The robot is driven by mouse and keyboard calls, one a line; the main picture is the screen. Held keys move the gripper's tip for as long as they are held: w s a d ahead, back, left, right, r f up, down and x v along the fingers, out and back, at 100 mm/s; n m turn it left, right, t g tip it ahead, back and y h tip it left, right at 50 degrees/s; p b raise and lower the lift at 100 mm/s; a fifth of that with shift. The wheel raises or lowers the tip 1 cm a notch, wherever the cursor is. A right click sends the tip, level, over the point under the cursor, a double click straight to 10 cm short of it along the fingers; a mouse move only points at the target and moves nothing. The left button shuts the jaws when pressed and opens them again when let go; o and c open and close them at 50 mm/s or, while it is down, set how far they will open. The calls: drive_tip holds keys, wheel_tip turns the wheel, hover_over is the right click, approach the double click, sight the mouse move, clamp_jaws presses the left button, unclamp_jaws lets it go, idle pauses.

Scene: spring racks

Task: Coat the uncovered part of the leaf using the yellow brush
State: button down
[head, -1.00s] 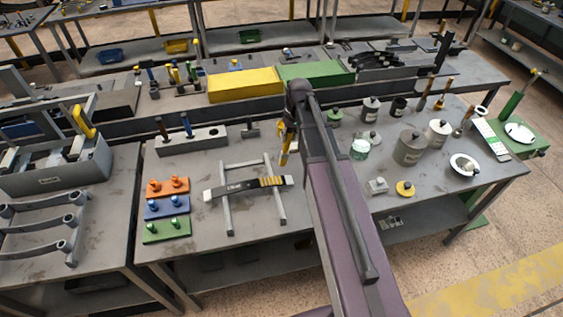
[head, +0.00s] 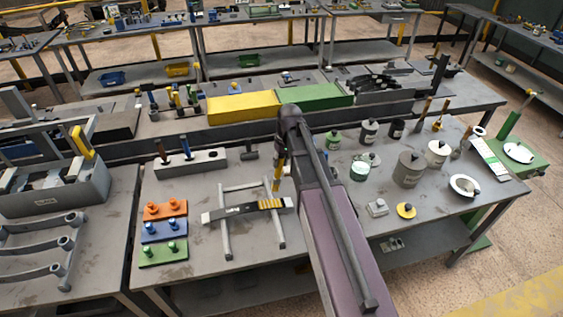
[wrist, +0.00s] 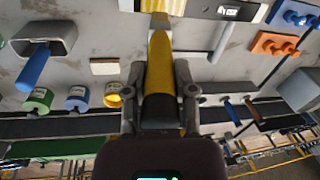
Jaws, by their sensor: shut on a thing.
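My gripper (wrist: 160,85) is shut on the yellow brush (wrist: 160,60), which points down from it. In the head view the brush (head: 277,178) hangs just above the right part of the leaf (head: 235,210). I cannot tell whether its tip touches. The leaf lies across two grey rails, with a light left end, a dark labelled middle and yellow stripes toward its right. In the wrist view the leaf (wrist: 229,12) runs along the top edge, and the brush covers some of its yellow part.
Orange (head: 165,209), blue (head: 164,230) and green (head: 163,252) peg blocks sit left of the leaf. A grey block with handles (head: 190,163) stands behind. Several pots and a white bowl (head: 464,186) are to the right. My arm hides the table's middle.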

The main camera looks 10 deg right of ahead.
sight(278, 177)
drive_tip(key=shift+a+f+b, duration=0.2)
drive_tip(key=shift+f+b, duration=1.25)
drive_tip(key=shift+a+f+b, duration=0.2)
drive_tip(key=shift+f+b, duration=1.2)
drive_tip(key=shift+f, duration=0.05)
drive_tip(key=shift+a+f+b, duration=0.15)
drive_tip(key=shift+f+b, duration=0.8)
drive_tip(key=shift+d, duration=1.2)
drive_tip(key=shift+a, duration=0.1)
drive_tip(key=shift+a, duration=1.1)
drive_tip(key=shift+d, duration=0.1)
